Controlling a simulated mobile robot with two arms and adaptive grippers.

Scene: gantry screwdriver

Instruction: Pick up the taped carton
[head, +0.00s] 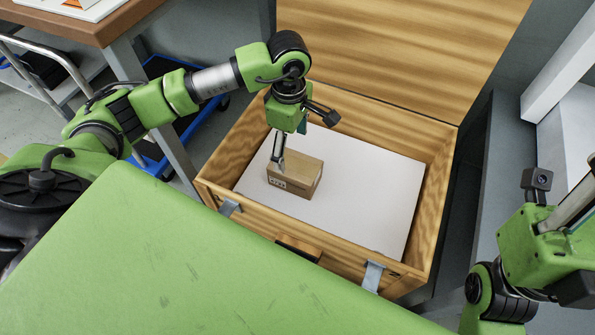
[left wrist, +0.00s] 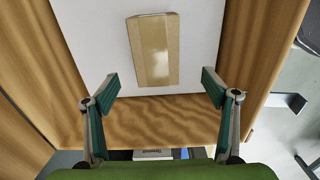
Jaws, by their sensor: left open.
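The taped carton (head: 298,174) is a small brown box with a tape strip and printed marks on its side. It lies on the white floor of an open wooden chest (head: 437,190). In the left wrist view the carton (left wrist: 153,50) lies ahead of the fingertips, centred a little left of the gap between them. My left gripper (head: 279,150) points down into the chest above the carton; one finger overlaps its near left part. Its fingers (left wrist: 161,82) are spread wide with nothing between them. My right gripper (head: 575,205) is partly cut off at the right edge.
The chest's raised lid (head: 400,45) stands behind, and its front wall carries metal latches (head: 373,276). The white floor right of the carton is clear. A brown table (head: 85,22) and a blue cart (head: 187,120) stand left.

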